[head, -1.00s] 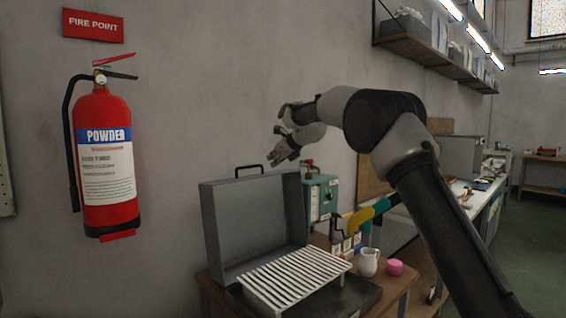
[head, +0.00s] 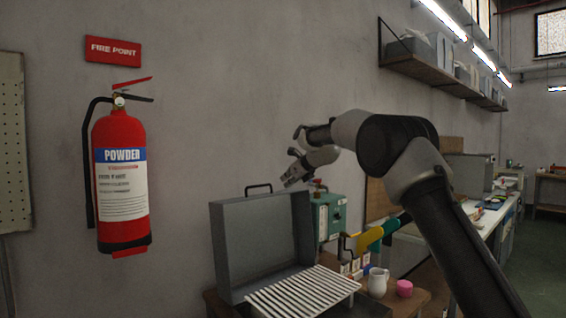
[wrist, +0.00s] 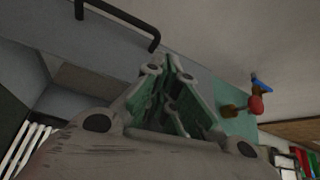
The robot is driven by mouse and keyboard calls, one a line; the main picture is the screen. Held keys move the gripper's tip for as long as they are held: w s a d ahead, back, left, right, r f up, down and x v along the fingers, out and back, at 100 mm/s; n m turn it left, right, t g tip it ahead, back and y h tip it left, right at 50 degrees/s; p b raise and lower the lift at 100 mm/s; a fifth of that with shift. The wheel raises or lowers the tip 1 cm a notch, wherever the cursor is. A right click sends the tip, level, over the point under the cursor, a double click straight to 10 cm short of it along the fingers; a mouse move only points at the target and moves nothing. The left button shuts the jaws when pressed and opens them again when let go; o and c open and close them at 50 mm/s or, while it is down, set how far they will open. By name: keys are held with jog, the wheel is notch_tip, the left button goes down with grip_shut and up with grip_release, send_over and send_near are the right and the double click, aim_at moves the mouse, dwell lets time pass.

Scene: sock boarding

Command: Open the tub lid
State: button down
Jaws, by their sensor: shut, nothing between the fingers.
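A grey tub (head: 330,312) with a white slatted rack (head: 300,292) stands at the bottom of the head view. Its grey lid (head: 262,240) stands upright at the back, open, with a black handle (head: 258,187) on its top edge. My gripper (head: 287,182) is shut and empty, near the lid's top right in the head view. The wrist view shows its fingers (wrist: 172,75) close together with nothing between them. There the handle (wrist: 125,22) is left of the fingers, apart from them. Whether the gripper touches the lid cannot be told.
A green box (head: 329,215) with a red-topped fitting stands right of the lid. A white jug (head: 377,282) and a pink pot (head: 404,288) stand right of the tub. A fire extinguisher (head: 121,180) hangs on the wall at left.

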notch_tip(320, 180, up, 10)
jog(key=w+a+f+n, duration=0.1)
jog(key=w+a+n, duration=0.1)
jog(key=n, duration=0.1)
notch_tip(320, 180, down, 10)
jog(key=s+d+n+g+h, duration=0.1)
jog(key=s+d+n+g, duration=0.1)
jog(key=n, duration=0.5)
jog(key=s+d+f+n+g+h, duration=0.2)
jog(key=s+d+f+n, duration=0.3)
jog(key=s, duration=0.3)
jog(key=s+d+f+n+h, duration=0.1)
jog(key=s+d+n, duration=0.3)
jog(key=s, duration=1.4)
jog(key=s+d+f+n+g+h, duration=0.1)
jog(key=s+d+n, duration=0.3)
jog(key=s+d, duration=0.7)
jog(key=s+d+f+n+h, duration=0.1)
jog(key=s+d+n, duration=0.3)
jog(key=s, duration=2.1)
jog(key=shift+s+d+f+g, duration=0.35)
jog(key=shift+d+f, duration=0.35)
jog(key=shift+d, duration=1.25)
